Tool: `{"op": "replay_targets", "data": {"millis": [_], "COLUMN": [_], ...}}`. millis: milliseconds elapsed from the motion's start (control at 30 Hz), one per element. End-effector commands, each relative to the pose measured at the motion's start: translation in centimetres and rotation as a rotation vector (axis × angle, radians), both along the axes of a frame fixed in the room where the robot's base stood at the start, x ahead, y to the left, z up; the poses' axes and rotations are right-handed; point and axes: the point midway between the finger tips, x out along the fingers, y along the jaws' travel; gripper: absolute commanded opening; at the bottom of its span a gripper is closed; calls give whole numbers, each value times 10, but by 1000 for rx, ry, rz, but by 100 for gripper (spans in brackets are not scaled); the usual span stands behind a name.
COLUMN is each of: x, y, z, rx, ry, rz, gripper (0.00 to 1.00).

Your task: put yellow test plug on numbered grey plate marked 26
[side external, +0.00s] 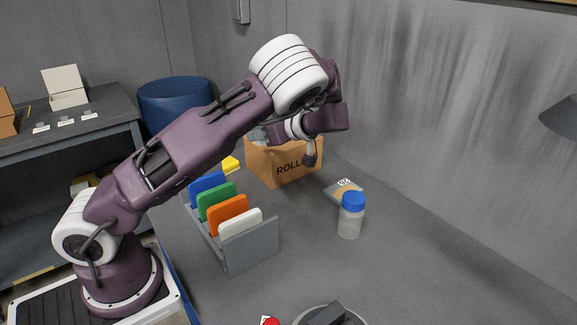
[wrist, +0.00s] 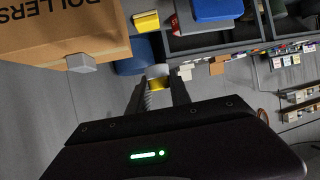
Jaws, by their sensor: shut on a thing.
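My gripper (wrist: 158,92) is shut in the wrist view, with a small yellow piece, the yellow test plug (wrist: 158,84), between its fingertips. The fingers hide part of the plug. In the side external view the hand hangs in the air in front of the cardboard box, and the plug cannot be made out there. A flat grey plate (side external: 333,193) with a white number label lies on the table behind the blue-capped bottle. Its number is too small to read surely. The plate stands apart from the hand, to its right and below.
The bottle (side external: 350,218) stands close in front of the plate. A cardboard box (side external: 262,165) marked ROLL stands behind and left. A grey rack (side external: 250,247) holds blue, green, orange and white panels. A yellow item (side external: 230,163) lies behind it. Table right of the bottle is clear.

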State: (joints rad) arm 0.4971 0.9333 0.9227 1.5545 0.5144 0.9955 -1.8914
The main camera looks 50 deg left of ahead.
Motion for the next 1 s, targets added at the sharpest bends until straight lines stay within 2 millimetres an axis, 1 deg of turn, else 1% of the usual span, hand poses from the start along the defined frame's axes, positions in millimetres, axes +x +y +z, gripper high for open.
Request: {"op": "replay_targets", "data": {"millis": [100, 233, 300, 467, 667, 800, 900, 1000], "x": [1, 0, 11, 39, 87, 125, 148, 166], "y": [0, 0, 7, 19, 29, 25, 16, 5], "z": [24, 47, 42, 38, 32, 27, 26, 24], "rx": [-1, -1, 0, -1, 0, 0, 0, 0], "ry": [-6, -5, 0, -1, 0, 3, 3, 4], "rz": [-2, -1, -60, -208, -483, -720, -880, -1026], "gripper": [0, 0, 0, 0, 0, 0, 0, 0]}}
